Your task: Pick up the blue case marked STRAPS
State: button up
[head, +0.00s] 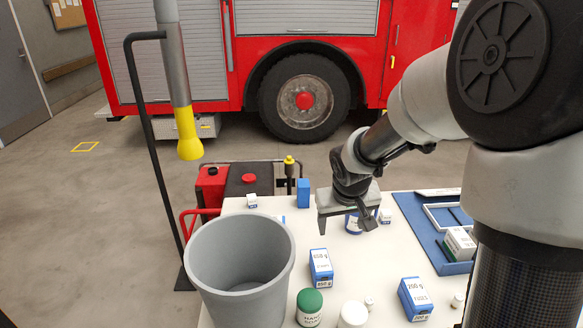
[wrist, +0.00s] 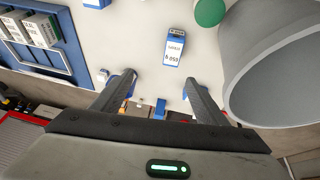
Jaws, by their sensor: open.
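My gripper (head: 345,222) is open and empty above the table, farther back than both cases. In the wrist view my fingers (wrist: 158,77) are spread apart.
A grey bin (head: 240,262) stands at the table's left. A blue tray (head: 425,240) with boxes is at the right. A blue-and-white item (head: 353,222) is partly hidden behind my gripper. A green-lidded jar (head: 309,306) and white-lidded jar (head: 352,315) stand at the near edge.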

jog(key=y+b, duration=0.1)
jog(key=b, duration=0.2)
send_near(322, 261)
jog(key=x, duration=0.5)
jog(key=shift+w+d+f, duration=0.1)
jog(key=shift+w, duration=0.25)
jog(key=shift+s+a+b+x, duration=0.1)
jog(key=shift+b+x, duration=0.15)
jog(key=shift+x, duration=1.1)
jog(key=shift+s+a+b+x, duration=0.15)
jog(key=shift+b+x, duration=0.1)
jog(key=shift+x, duration=1.1)
jog(key=shift+f, duration=0.1)
jog(key=shift+f+b, duration=0.25)
jog(key=shift+b, duration=0.1)
jog(key=shift+w+r, duration=0.1)
jog(key=c, duration=1.7)
